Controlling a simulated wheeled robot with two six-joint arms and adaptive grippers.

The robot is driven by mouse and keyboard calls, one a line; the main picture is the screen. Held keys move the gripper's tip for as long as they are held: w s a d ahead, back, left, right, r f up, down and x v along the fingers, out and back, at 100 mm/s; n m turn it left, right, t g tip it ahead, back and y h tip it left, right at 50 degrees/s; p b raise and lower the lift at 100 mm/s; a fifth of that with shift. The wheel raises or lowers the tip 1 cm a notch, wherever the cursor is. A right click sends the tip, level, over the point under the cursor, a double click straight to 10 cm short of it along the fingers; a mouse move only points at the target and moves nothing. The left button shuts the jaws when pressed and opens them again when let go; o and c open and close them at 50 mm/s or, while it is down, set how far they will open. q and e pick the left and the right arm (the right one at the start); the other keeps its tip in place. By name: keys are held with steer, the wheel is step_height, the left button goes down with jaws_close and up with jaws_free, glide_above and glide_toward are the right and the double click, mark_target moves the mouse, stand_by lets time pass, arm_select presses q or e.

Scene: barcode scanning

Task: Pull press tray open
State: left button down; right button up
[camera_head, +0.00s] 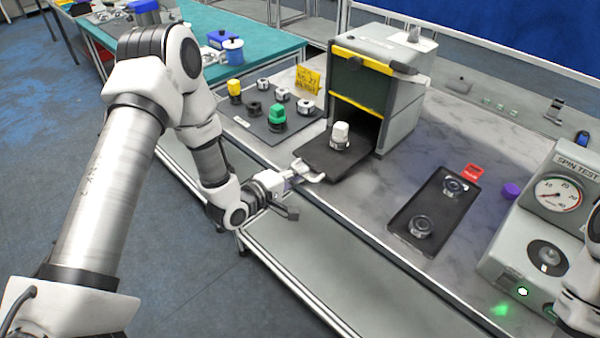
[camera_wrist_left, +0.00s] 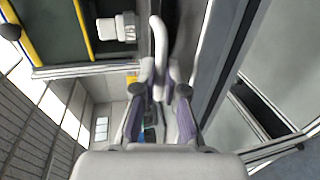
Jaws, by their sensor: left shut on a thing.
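The press (camera_head: 402,120) is a grey box with a dark front and yellow bars, standing on the bench. Its black tray (camera_head: 318,158) sticks out of the opening at the front. A part with a white cap (camera_head: 340,135) stands upright on the tray. My left gripper (camera_head: 292,178) is shut on the tray's pale handle (camera_head: 312,175) at the bench's front edge. The left wrist view shows the handle (camera_wrist_left: 159,50) between the fingers (camera_wrist_left: 162,90), with the white-capped part (camera_wrist_left: 115,27) beyond. My right gripper is outside the views; only part of that arm shows at the right edge.
A dark mat (camera_head: 258,128) with several small parts lies left of the press. A black tray (camera_head: 410,236) with two round parts lies to the right. The spin tester (camera_head: 545,215) stands far right. Bare bench lies between the press and the right tray.

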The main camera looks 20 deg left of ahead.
arm_select(q)
steer(key=c, duration=1.5)
jaws_free()
steer(key=shift+s, duration=0.1)
steer(key=v, duration=1.1)
steer(key=shift+s+a, duration=0.1)
steer(key=shift+s, duration=0.25)
